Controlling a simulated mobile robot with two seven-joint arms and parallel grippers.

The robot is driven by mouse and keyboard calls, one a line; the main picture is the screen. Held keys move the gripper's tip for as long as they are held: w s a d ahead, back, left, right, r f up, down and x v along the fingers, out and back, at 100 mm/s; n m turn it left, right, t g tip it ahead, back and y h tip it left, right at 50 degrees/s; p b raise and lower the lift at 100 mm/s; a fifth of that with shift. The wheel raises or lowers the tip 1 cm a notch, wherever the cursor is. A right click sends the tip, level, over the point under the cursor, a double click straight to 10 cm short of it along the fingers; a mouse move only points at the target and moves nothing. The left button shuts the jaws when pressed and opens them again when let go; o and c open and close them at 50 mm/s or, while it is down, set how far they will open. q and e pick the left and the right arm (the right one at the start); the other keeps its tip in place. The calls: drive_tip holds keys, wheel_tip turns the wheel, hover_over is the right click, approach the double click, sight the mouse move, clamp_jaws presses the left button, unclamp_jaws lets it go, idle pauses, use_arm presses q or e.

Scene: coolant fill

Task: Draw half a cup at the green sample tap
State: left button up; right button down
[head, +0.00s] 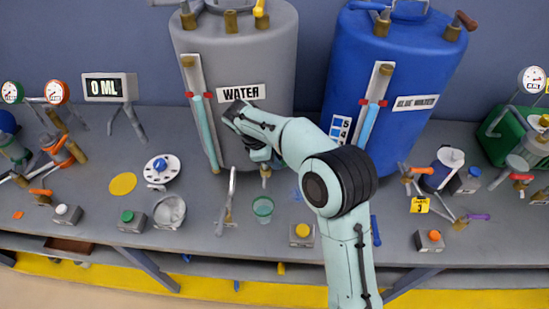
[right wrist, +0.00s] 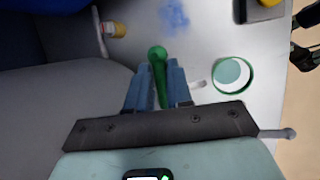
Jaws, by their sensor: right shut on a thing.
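My right gripper (right wrist: 160,88) is shut on a green tap handle (right wrist: 158,62), whose rounded end sticks out between the blue fingers. In the head view the right arm reaches to the front of the grey WATER tank (head: 270,60), and the wrist hides the handle. A brass spout (head: 265,172) shows just below the gripper. A clear cup with a green rim (head: 263,208) stands upright on the bench close in front of the spout. It also shows in the right wrist view (right wrist: 220,86), with a pale round area inside; I cannot tell how much liquid that is. My left gripper is out of view.
A blue tank (head: 350,65) stands right of the grey one. The display (head: 104,87) reads 0 ML. A curved metal spout (head: 229,200) stands left of the cup, and a yellow-button box (head: 302,235) stands right. The bench front (head: 200,237) has some free room.

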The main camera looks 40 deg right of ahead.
drive_tip(key=c, duration=1)
unclamp_jaws()
drive_tip(key=shift+c, duration=0.2)
use_arm(q)
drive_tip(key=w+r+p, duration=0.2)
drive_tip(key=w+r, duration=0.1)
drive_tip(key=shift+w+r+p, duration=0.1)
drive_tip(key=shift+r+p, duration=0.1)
drive_tip(key=shift+p, duration=0.1)
use_arm(e)
drive_tip(key=v, duration=1.3)
drive_tip(key=shift+a+r, duration=0.1)
